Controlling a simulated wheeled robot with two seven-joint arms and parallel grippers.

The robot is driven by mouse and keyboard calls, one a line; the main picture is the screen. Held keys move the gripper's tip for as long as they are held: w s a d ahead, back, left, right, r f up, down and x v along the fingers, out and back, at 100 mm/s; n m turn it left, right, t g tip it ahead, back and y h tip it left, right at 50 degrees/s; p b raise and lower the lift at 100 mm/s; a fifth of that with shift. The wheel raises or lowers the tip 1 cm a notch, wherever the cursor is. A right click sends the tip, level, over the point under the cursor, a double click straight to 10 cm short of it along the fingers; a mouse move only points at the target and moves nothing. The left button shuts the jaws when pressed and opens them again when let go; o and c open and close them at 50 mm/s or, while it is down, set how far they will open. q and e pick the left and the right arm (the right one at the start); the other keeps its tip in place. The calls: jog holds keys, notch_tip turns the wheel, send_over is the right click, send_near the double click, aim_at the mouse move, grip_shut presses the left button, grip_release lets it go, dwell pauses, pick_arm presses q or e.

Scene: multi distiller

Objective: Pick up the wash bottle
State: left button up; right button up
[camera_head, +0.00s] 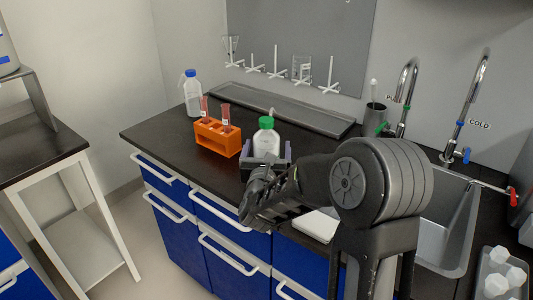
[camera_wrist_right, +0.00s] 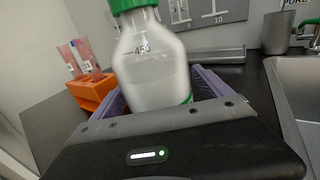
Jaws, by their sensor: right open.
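My right gripper (camera_head: 266,160) is open, with one purple finger on each side of the bottle's lower body. The wrist view shows the open fingers (camera_wrist_right: 158,92) too; whether they touch the bottle I cannot tell. The bottle's base is hidden behind the gripper. My left gripper is not in view.
An orange rack (camera_head: 217,138) with red-brown tubes stands just left of the bottle. A blue-capped bottle (camera_head: 192,95) stands behind the rack. A long grey tray (camera_head: 280,108) lies along the wall. A sink (camera_head: 447,225) is at right. Bare counter (camera_head: 160,130) shows at left.

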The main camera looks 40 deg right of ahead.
aim_at(267, 117)
jog(key=shift+c, duration=0.6)
jog(key=c, duration=1)
jog(key=shift+o, duration=0.2)
jog(key=shift+r, duration=0.1)
notch_tip(267, 117, up, 10)
jog(key=shift+f, duration=0.1)
